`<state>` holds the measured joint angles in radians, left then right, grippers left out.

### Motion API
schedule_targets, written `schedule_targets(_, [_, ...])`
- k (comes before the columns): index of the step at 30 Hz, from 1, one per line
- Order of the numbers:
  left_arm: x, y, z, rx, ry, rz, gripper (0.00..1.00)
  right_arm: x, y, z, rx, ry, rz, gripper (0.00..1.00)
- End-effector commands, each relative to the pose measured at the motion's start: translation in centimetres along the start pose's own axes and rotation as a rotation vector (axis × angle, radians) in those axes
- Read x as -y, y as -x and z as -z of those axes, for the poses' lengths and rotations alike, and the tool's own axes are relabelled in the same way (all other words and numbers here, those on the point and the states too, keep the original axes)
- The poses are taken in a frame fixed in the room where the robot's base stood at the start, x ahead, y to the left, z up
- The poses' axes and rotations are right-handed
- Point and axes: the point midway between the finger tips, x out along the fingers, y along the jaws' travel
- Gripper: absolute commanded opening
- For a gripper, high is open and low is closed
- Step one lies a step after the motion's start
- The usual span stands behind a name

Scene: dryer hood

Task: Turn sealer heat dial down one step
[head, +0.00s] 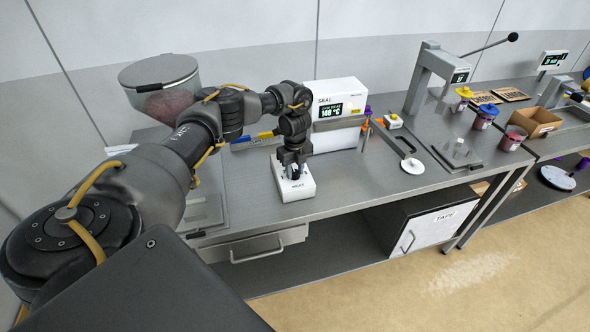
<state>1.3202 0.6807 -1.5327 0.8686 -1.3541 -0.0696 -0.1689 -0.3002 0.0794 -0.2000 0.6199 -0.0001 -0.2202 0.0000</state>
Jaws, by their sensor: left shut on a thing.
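The heat dial box (293,187), a small white block marked HEAT, sits on the steel bench near its front edge. My left gripper (293,173) points down over it and is shut on the dark dial on its top. The fingers hide most of the dial, so its setting cannot be read. The white sealer (341,92), marked SEAL, stands behind and to the right. Its display (331,112) reads 140 °C. My right gripper is not in view.
A white disc-ended tool (412,166) lies to the right. Farther right are a lever press (431,70), several lidded jars and a cardboard box (534,122). A drawer (254,246) is below the bench.

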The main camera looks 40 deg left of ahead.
Motion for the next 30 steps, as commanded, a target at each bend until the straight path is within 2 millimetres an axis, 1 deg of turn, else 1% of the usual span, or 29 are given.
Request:
schedule_targets(9, [0.1, 0.1, -0.2, 0.004, 0.003, 0.004, 0.09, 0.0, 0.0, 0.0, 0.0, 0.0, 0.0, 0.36])
schedule_targets(10, [0.1, 0.1, -0.2, 0.004, 0.003, 0.004, 0.35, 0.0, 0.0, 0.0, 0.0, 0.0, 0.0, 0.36])
schedule_targets(14, [0.1, 0.1, -0.1, 0.003, 0.002, 0.003, 0.52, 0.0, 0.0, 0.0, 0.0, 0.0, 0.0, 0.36])
schedule_targets(24, [0.1, 0.3, -0.1, 0.001, 0.0, 0.003, 0.53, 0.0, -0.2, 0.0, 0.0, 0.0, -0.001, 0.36])
schedule_targets(26, [0.1, 0.8, -0.1, 0.001, 0.001, 0.004, 0.53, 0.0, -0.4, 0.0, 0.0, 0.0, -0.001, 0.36])
schedule_targets(29, [0.1, 2.2, -0.1, 0.001, 0.001, 0.006, 0.53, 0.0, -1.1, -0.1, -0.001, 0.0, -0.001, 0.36])
schedule_targets(30, [0.1, 3.0, -0.1, 0.003, -0.001, 0.007, 0.53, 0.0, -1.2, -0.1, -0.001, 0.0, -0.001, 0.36])
